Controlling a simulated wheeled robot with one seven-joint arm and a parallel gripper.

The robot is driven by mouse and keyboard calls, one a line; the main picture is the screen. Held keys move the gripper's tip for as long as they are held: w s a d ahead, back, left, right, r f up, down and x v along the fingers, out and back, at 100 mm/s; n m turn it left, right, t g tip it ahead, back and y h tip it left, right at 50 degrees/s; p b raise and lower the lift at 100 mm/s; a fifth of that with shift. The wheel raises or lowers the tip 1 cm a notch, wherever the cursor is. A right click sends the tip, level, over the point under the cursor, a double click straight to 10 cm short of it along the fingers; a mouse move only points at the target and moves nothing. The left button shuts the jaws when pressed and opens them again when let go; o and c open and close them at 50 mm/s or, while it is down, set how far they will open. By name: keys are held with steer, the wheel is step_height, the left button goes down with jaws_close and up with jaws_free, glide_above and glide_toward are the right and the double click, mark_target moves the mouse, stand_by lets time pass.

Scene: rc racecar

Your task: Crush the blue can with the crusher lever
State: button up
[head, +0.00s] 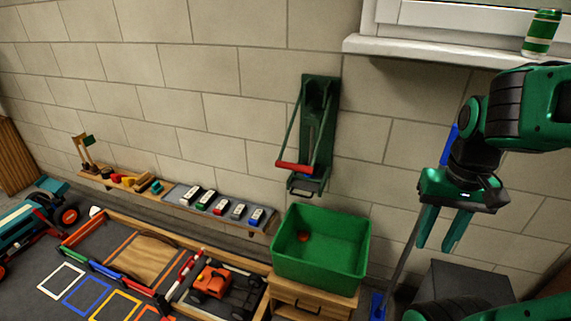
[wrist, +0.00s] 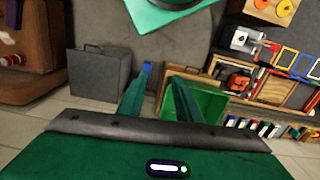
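The green can crusher (head: 321,125) is mounted on the wall above the green bin. Its lever hangs low, with the red handle (head: 294,167) in front of the crusher's lower end. A small blue patch (head: 312,171) shows beside the handle. It may be the blue can, but too little is visible to tell its shape or whether it is crushed. My gripper (head: 443,230) is right of the crusher, well apart from it, fingers pointing down. The fingers also show in the wrist view (wrist: 160,88), spread with nothing between them.
The green bin (head: 348,281) stands below the crusher with a small red thing inside. A blue-tipped pole (head: 402,264) leans between the bin and my gripper. A shelf (head: 175,196) of toy cars runs left. A green can (head: 541,33) stands on the window sill.

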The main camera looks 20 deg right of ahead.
steer(key=shift+o, duration=0.7)
steer(key=n+t+y, duration=1.1)
steer(key=n+y, duration=0.1)
steer(key=y, duration=0.2)
glide_toward(280, 164)
steer(key=x, duration=0.5)
steer(key=w+x, duration=0.1)
steer(key=x, duration=0.1)
steer(key=shift+w+f, duration=0.2)
steer(key=shift+f, duration=0.2)
